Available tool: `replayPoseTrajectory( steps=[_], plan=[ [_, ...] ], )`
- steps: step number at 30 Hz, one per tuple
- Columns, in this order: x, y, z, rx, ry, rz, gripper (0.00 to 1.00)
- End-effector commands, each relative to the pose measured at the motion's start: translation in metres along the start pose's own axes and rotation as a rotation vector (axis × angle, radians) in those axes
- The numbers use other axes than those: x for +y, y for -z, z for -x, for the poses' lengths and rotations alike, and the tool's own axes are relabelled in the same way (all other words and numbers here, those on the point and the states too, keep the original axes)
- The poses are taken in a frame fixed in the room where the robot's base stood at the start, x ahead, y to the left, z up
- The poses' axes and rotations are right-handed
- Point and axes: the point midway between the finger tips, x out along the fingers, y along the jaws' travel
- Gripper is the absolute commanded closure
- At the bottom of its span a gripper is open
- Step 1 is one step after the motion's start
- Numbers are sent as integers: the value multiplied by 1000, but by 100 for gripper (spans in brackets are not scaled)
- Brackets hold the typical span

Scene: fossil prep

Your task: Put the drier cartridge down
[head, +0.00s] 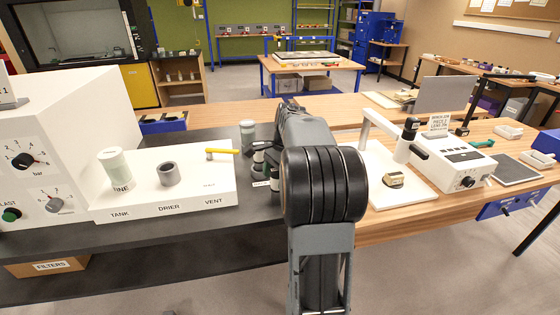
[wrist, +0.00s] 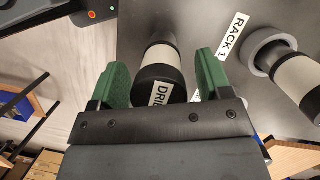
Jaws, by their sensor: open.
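The drier cartridge has a pale body and a black end lettered "DRI…" (wrist: 158,88) in the wrist view. It is between the two green fingers of my gripper (wrist: 166,82), with a visible gap on each side. My gripper is open and does not visibly clamp it. The cartridge's far end is against the dark bench top near a "RACK 1" label (wrist: 232,36); whether it sits in a holder is unclear. In the head view my gripper (head: 266,168) is low over the dark bench, mostly hidden by my arm, and the cartridge cannot be made out clearly.
A second cartridge (wrist: 298,78) stands in a grey ring (wrist: 262,50), close right in the wrist view. A white instrument (head: 455,160) stands right.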

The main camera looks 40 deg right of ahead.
Motion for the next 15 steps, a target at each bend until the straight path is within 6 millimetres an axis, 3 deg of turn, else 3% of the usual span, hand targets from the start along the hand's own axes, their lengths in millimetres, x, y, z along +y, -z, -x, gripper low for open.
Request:
replayPoseTrajectory(
  steps=[15],
  plan=[
    [0,0,93,3,4,-1,28]
  ],
)
